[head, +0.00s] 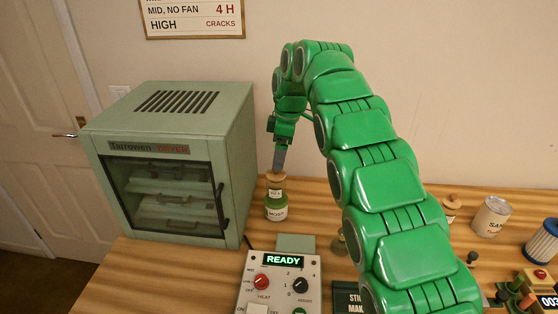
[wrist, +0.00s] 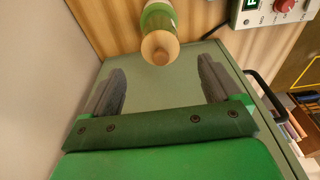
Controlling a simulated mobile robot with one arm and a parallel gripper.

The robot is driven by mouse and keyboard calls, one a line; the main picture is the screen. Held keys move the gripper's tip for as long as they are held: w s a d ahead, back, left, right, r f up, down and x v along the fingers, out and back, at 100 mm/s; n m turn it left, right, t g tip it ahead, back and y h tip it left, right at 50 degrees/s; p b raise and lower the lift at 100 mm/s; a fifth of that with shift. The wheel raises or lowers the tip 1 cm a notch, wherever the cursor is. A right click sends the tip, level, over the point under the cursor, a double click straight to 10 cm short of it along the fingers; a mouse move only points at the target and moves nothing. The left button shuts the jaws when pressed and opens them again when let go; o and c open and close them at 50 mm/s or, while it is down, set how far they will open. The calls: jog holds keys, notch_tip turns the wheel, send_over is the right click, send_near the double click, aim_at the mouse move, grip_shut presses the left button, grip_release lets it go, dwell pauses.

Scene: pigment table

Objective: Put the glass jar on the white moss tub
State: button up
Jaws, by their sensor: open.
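A small glass jar (head: 276,191) with a round wooden lid and a pale label stands upright on top of the moss tub (head: 276,211), which carries a white label. The two form a stack on the table to the right of the dryer. My gripper (head: 279,168) is just above the lid in the head view. In the wrist view my gripper (wrist: 162,73) is open and empty, with its two fingers spread. The jar's lid (wrist: 160,48) lies beyond the fingertips, roughly centred between them. I cannot tell whether the fingers touch the lid.
The pale green dryer (head: 170,165) stands close on the left; its top fills much of the wrist view (wrist: 160,90). A control box (head: 279,284) reading READY is in front. A can (head: 492,216) and a blue-ribbed cylinder (head: 541,240) stand at the right. My arm hides the table's middle.

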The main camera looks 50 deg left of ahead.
jog(key=shift+w+d+r, duration=0.1)
jog(key=shift+r, duration=0.75)
